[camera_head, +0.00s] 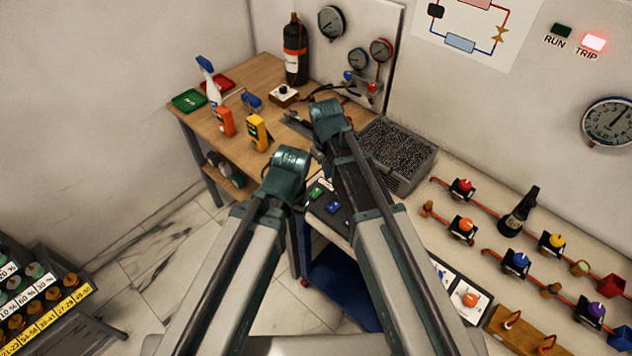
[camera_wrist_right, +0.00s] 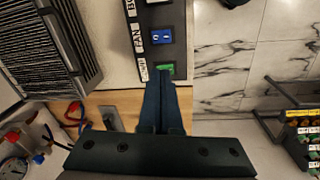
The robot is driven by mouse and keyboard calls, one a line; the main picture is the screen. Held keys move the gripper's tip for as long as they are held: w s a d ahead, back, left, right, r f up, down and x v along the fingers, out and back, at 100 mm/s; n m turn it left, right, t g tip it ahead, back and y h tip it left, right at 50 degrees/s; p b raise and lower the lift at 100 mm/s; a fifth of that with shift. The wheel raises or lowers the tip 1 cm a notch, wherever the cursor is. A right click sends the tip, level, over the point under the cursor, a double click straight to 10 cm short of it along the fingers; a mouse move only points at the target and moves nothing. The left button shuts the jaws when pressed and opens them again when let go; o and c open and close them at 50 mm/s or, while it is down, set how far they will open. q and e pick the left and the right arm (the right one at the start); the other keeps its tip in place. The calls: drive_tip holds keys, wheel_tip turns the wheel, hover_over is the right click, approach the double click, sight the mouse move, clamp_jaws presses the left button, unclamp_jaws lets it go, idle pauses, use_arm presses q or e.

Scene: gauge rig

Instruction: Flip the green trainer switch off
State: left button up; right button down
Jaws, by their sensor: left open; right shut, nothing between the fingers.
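The green switch (camera_head: 315,192) is on a dark trainer panel, beside a blue switch (camera_head: 333,206). In the right wrist view the green switch (camera_wrist_right: 165,69) lies just ahead of my right gripper (camera_wrist_right: 162,80), whose fingers are shut and empty. The fingertips overlap the switch's lower edge in that view; I cannot tell whether they touch it. The rocker's position is too small to read. In the head view my right gripper (camera_head: 312,136) is partly hidden beside my right arm. My left arm shows there, but its gripper fingers are hidden.
The blue switch also shows in the wrist view (camera_wrist_right: 161,37). A mesh-topped box (camera_head: 398,155) stands beside the panel. A wooden table (camera_head: 240,155) holds a spray bottle (camera_head: 210,82), yellow meter (camera_head: 258,133) and black bottle (camera_head: 295,50). Valves line the bench at right.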

drive_tip(key=s+d+f+m+g+b, duration=0.1)
drive_tip(key=s+d+f+m+b, duration=0.1)
drive_tip(key=s, duration=0.5)
drive_tip(key=s+d+f+m+b, duration=0.1)
drive_tip(key=s+d+m, duration=0.1)
drive_tip(key=s, duration=0.6)
wheel_tip(320, 180, up, 3)
drive_tip(key=n+t+p, duration=0.1)
drive_tip(key=n+p, duration=0.2)
drive_tip(key=n, duration=0.3)
hover_over(318, 190)
drive_tip(key=s+a, duration=0.2)
drive_tip(key=shift+w+d+r, duration=0.15)
drive_tip(key=shift+d, duration=0.15)
drive_tip(key=f+b, duration=0.4)
drive_tip(key=w+f+b, duration=0.1)
drive_tip(key=f+b, duration=0.4)
drive_tip(key=d+f+b, duration=0.1)
drive_tip(key=f+b, duration=0.3)
drive_tip(key=f, duration=0.1)
drive_tip(key=shift+w+d+b, duration=0.1)
drive_tip(key=shift+w+b, duration=0.05)
drive_tip(key=shift+b, duration=0.2)
